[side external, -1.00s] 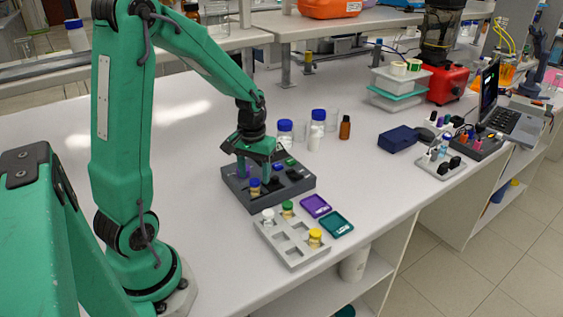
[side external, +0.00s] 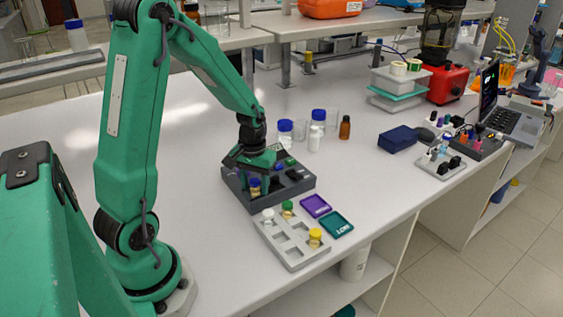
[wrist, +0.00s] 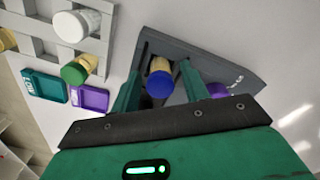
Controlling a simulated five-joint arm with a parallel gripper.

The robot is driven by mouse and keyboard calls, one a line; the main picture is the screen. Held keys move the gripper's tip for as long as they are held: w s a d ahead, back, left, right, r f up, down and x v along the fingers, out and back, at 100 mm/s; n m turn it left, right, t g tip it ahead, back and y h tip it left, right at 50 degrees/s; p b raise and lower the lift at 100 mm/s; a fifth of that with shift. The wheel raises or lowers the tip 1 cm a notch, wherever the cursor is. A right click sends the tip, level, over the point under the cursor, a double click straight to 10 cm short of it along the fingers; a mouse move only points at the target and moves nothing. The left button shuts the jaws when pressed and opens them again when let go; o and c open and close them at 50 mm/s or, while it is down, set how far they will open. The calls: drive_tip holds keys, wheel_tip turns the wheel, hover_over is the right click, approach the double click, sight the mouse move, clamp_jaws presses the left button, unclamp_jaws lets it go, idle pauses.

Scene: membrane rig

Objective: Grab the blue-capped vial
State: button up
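The blue-capped vial (side external: 254,188) stands upright in the dark grey rack (side external: 237,197), near its front left part. In the wrist view the blue cap (wrist: 159,86) lies between my two green fingers, with the tan vial body visible beyond it. My gripper (side external: 255,176) is open and lowered over the vial, one finger on each side. In the wrist view a gap shows between the vial and each finger of my gripper (wrist: 160,82). The fingers appear apart from the vial.
A light grey rack (side external: 292,254) in front holds white-, green- and yellow-capped vials. Purple (side external: 316,206) and teal (side external: 337,224) trays lie beside it. A purple cap (wrist: 216,90) sits close to the right finger. Bottles (side external: 318,122) stand behind.

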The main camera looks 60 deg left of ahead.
sight(255, 180)
drive_tip(key=c, duration=0.8)
drive_tip(key=shift+r, duration=0.1)
drive_tip(key=shift+r, duration=0.85)
wheel_tip(255, 180, up, 2)
drive_tip(key=shift+r, duration=0.2)
drive_tip(key=s+d+r, duration=0.1)
drive_tip(key=d+r, duration=0.5)
drive_tip(key=d, duration=0.5)
drive_tip(key=shift+s+d+r, duration=0.25)
drive_tip(key=shift+d+r, duration=0.05)
drive_tip(key=shift+r, duration=0.05)
